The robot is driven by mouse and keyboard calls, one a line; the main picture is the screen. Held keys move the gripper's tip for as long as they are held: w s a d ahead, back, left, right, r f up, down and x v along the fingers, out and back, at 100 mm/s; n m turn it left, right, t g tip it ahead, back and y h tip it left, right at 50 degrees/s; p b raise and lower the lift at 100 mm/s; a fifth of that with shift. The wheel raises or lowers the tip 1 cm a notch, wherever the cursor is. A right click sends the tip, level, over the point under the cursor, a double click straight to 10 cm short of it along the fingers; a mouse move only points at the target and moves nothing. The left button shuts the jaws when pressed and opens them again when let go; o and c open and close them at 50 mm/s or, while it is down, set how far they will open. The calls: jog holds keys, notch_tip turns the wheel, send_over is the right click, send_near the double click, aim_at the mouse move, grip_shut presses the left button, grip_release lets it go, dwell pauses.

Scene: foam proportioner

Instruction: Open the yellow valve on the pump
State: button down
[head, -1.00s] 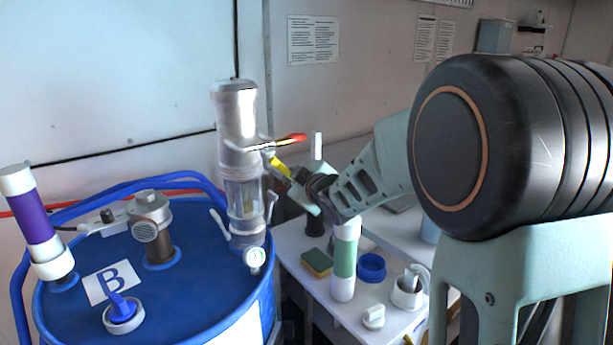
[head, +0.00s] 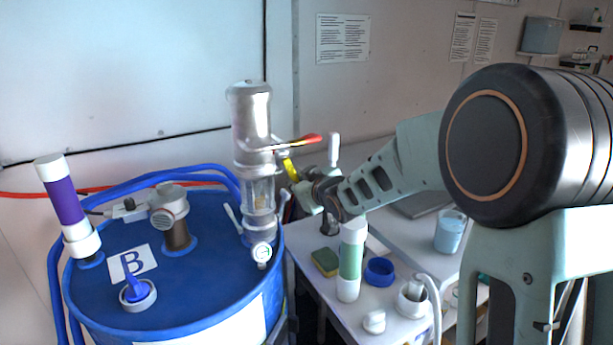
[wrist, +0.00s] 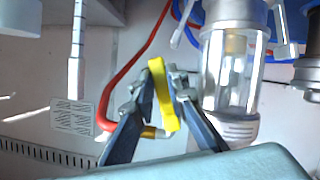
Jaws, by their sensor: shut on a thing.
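The pump (head: 252,120) is a silver cylinder with a clear lower section, standing on the blue drum. Its yellow valve (head: 290,169) is a short lever on the pump's right side, below a red-tipped handle (head: 312,138). My gripper (head: 303,192) reaches it from the right. In the wrist view, the yellow lever (wrist: 158,82) stands between the two fingertips (wrist: 161,96), and my gripper is shut on it. The pump's clear section (wrist: 232,70) is just right of the fingers. The valve body is partly hidden behind the fingers.
The blue drum (head: 210,285) carries a purple-and-white cylinder (head: 64,202) and a grey fitting (head: 166,205). On the white table (head: 340,318) are a green-and-white cylinder (head: 350,262), a sponge (head: 325,262) and a blue ring (head: 379,271), below my arm.

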jog(key=shift+s+a+m+g+y+p, duration=0.3)
jog(key=shift+m+p, duration=0.35)
jog(key=shift+p, duration=0.9)
jog(key=shift+s+a+m+g+y+p, duration=0.1)
jog(key=shift+a+m+g+y+p, duration=0.35)
jog(key=shift+p, duration=1.05)
jog(key=shift+m, duration=0.3)
jog(key=c, duration=1.9)
grip_release()
jog(key=shift+a+f, duration=0.1)
jog(key=shift+s, duration=0.1)
jog(key=v, duration=1.2)
jog(key=shift+f, duration=0.15)
